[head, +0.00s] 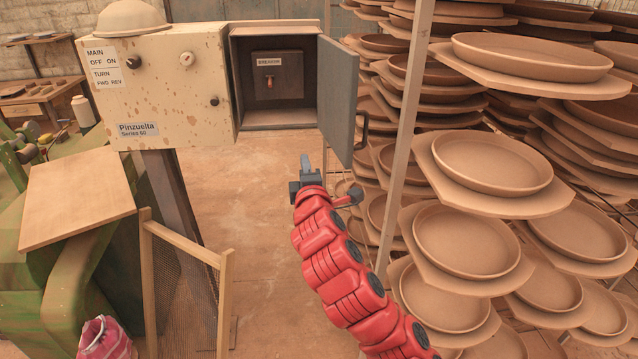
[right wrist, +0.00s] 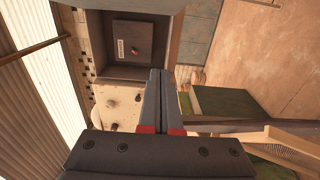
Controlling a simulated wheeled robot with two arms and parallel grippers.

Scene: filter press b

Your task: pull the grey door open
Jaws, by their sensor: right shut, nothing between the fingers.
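The grey door (head: 338,100) stands swung wide open on the right side of the control box (head: 165,85). Its dark handle (head: 363,130) is on the door's right side. The open box shows a dark inner panel (head: 278,70) labelled BREAKER, which also shows in the right wrist view (right wrist: 133,42). My right gripper (head: 304,164), on the red arm, is below the box opening, left of and lower than the door's bottom edge. It looks apart from the door and handle. Its fingers (right wrist: 165,75) are shut together and empty. My left gripper is out of view.
A rack with several brown dishes on boards (head: 490,160) fills the right side, with a metal upright (head: 403,140) close to the door. A wood-framed mesh screen (head: 185,245) and green machine (head: 20,290) stand at the left. Bare floor (head: 250,200) lies between.

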